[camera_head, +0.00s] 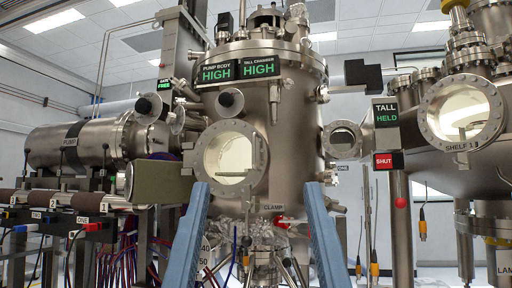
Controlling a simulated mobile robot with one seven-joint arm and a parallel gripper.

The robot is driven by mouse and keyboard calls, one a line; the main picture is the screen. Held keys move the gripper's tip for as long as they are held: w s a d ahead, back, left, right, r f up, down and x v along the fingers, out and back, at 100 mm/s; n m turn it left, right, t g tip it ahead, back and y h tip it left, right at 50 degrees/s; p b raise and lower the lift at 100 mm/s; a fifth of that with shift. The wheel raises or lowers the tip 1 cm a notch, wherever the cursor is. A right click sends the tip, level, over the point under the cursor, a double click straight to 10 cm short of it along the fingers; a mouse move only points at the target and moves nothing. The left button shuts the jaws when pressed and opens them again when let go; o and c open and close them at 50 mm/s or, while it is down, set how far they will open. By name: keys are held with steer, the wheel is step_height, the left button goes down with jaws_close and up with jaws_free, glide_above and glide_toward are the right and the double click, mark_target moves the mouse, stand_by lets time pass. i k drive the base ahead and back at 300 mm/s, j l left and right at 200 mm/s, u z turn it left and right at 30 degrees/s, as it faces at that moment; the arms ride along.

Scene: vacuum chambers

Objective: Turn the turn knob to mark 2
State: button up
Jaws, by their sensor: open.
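I cannot pick out for sure a turn knob with a mark 2 in the head view. Round, dark-faced fittings (230,101) sit on the front of the tall steel chamber (292,125), and a similar one (150,108) is to the left by the pump. Their faces show no marks that I can read. Small number and word labels (82,220) show on the rail unit at the left.
The pump (75,145) is at the left. A side chamber with a round window (461,110) is at the right, beside a red SHUT sign (389,161). Cables hang below.

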mark_target(120, 181)
steer(key=u, duration=0.8)
